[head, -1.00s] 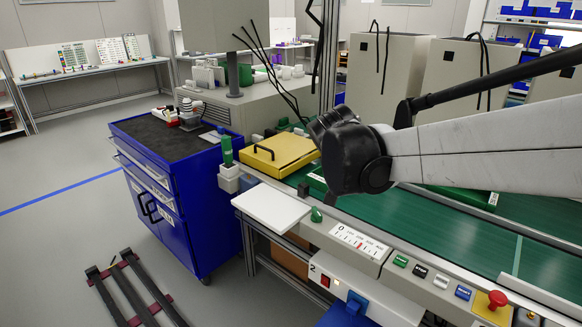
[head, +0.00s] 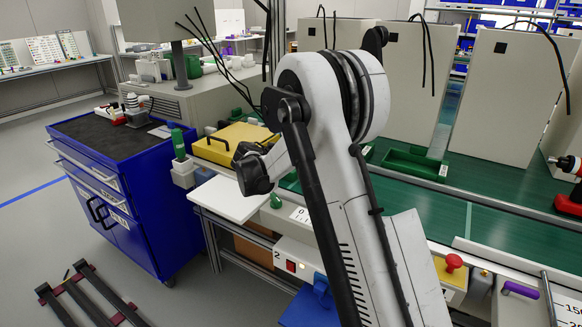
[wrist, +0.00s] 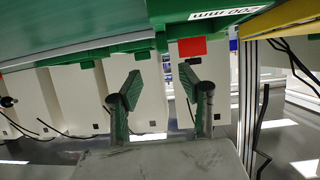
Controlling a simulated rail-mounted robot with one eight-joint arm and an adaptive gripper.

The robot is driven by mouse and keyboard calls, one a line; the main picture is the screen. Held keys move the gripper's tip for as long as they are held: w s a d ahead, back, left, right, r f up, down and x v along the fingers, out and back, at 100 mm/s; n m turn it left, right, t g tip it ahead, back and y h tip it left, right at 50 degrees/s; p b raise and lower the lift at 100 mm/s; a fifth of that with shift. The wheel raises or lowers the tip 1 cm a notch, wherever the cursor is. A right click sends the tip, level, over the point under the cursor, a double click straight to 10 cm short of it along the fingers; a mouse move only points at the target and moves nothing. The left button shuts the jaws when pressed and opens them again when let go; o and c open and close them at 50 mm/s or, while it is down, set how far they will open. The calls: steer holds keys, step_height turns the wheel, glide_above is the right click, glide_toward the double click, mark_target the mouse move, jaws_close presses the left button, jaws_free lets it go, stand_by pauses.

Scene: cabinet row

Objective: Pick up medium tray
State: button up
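A green tray (head: 415,163) lies on the green conveyor right of my arm in the head view. In the wrist view, which appears upside down, a green tray with a white label (wrist: 215,16) is close at the top, and another green tray edge (wrist: 90,55) is further left. I cannot tell which is the medium tray. My gripper (wrist: 160,80) has its two fingers well apart, with nothing between them. The labelled tray is near the fingertips but not between them. In the head view my gripper (head: 253,170) is beside the yellow box, partly hidden by my arm.
A yellow box with a black handle (head: 238,142) sits at the conveyor's left end, beside a white plate (head: 230,198). Tall beige cabinets (head: 515,95) stand behind the conveyor. A blue tool cart (head: 125,190) is at left. A red emergency button (head: 453,262) is in front.

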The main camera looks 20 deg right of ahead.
steer(key=b+x, duration=0.3)
steer(key=x, duration=1.1)
steer(key=shift+w+d+f, duration=0.1)
steer(key=shift+w+f, duration=0.15)
steer(key=shift+w, duration=0.15)
steer(key=shift+r, duration=0.1)
jaws_close()
